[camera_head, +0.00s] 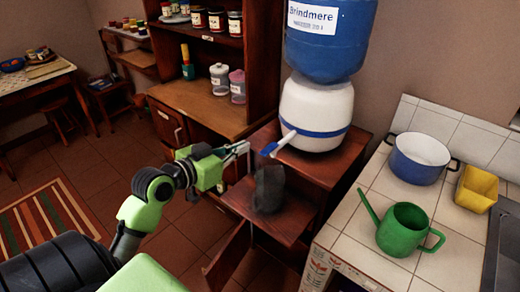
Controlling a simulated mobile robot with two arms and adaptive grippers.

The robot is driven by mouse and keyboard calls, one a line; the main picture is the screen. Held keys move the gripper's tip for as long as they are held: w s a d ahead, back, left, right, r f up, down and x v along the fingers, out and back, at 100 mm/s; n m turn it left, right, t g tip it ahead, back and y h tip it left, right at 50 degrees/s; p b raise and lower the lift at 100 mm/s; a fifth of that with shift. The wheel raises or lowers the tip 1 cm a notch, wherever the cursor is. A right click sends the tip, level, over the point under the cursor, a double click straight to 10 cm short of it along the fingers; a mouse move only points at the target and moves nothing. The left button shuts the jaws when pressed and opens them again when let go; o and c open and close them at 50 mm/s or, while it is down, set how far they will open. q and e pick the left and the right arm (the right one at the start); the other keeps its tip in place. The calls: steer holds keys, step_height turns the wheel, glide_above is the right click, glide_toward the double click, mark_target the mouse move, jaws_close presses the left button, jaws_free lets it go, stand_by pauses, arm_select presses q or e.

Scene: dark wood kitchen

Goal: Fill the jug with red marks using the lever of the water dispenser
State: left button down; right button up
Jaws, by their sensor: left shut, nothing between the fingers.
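The water dispenser has a blue bottle (330,45) above a white body (315,112) with a blue band. Its lever (269,150), white with a blue end, sticks out to the lower left. A dark grey vessel (268,188), apparently the jug, stands upright on the lower wooden shelf below the lever. I can make out no red marks on it, nor its inside. My left gripper (246,148) is shut and empty, just left of the lever's blue end with a small gap in the picture. My right gripper is out of view.
The dispenser stands on a dark wood stand (340,160) with an open lower door (228,255). On the tiled counter at right are a green watering can (402,230), a blue-white pot (418,160) and a yellow container (477,188). A cabinet (205,103) with jars stands behind my gripper.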

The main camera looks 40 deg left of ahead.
arm_select(q)
steer(key=p, duration=0.2)
glide_above(269, 149)
steer(key=s, duration=0.4)
steer(key=f, duration=0.2)
steer(key=shift+a+f, duration=0.15)
steer(key=shift+f, duration=0.9)
steer(key=shift+a+f, duration=0.1)
steer(key=shift+f, duration=0.95)
steer(key=f+t+b, duration=0.1)
steer(key=b, duration=0.6)
steer(key=f+t+b, duration=0.1)
steer(key=b, duration=0.3)
steer(key=shift+s+f+t, duration=0.25)
steer(key=shift+f+t, duration=0.05)
steer(key=shift+f, duration=0.05)
stand_by(2.4)
